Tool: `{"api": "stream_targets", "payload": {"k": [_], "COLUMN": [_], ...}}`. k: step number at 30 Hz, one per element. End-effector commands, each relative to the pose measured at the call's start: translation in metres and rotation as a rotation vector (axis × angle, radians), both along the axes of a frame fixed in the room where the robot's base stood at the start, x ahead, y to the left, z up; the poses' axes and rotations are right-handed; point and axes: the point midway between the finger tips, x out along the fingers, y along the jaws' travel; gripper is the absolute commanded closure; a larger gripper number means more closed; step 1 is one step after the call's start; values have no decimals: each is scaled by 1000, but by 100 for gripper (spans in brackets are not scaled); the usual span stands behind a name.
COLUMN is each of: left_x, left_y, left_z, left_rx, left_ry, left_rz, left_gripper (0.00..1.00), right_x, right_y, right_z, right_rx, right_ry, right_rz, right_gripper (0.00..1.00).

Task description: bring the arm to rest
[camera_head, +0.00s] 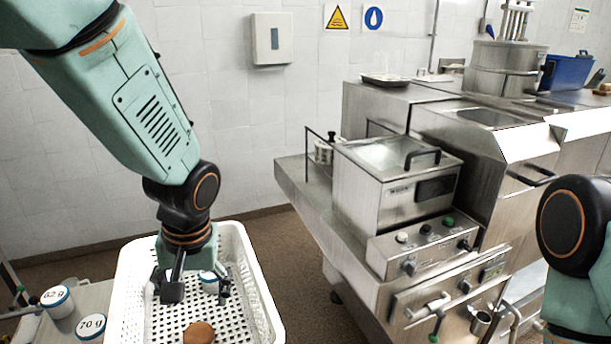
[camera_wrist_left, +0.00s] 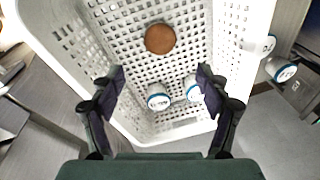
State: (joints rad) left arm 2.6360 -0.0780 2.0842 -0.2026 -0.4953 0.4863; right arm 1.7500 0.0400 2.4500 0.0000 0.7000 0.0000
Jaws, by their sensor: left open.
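My left gripper (camera_head: 197,290) hangs from above over the white perforated basket (camera_head: 262,290). It is open, and its two fingers (camera_wrist_left: 160,74) reach in over the basket in the left wrist view. Two white jars with blue bands, one nearer the middle (camera_wrist_left: 158,97) and one beside the right finger (camera_wrist_left: 192,90), show inside the basket below the fingers. Nothing is gripped. One of the jars (camera_head: 209,283) also shows by the gripper in the head view. A round brown object (camera_head: 199,333) lies in the basket. My right gripper is out of view; only part of its arm shows.
Two labelled white jars, "62 g" (camera_head: 57,301) and "70 g" (camera_head: 91,327), stand outside the basket at lower left. A steel kitchen appliance (camera_head: 395,185) stands to the right. A tiled wall (camera_head: 230,110) is behind, with bare floor between.

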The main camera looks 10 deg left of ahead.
Motion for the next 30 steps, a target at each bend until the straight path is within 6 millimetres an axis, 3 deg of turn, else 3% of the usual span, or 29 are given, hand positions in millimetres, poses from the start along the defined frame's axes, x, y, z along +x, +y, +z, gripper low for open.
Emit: {"api": "stream_targets", "payload": {"k": [21,25,30], "left_x": [7,9,8], "left_y": [18,19,19], "left_z": [-110,-122,-116], "left_rx": [-1,-1,-1], "left_ry": [4,0,0], "left_rz": [1,0,0], "left_gripper": [24,24,24], "right_x": [0,0,0], "right_y": [0,0,0], "right_z": [-16,-20,-16], "right_rx": [0,0,0], "right_ry": [0,0,0], "right_rz": [0,0,0], "right_gripper": [60,60,60]}}
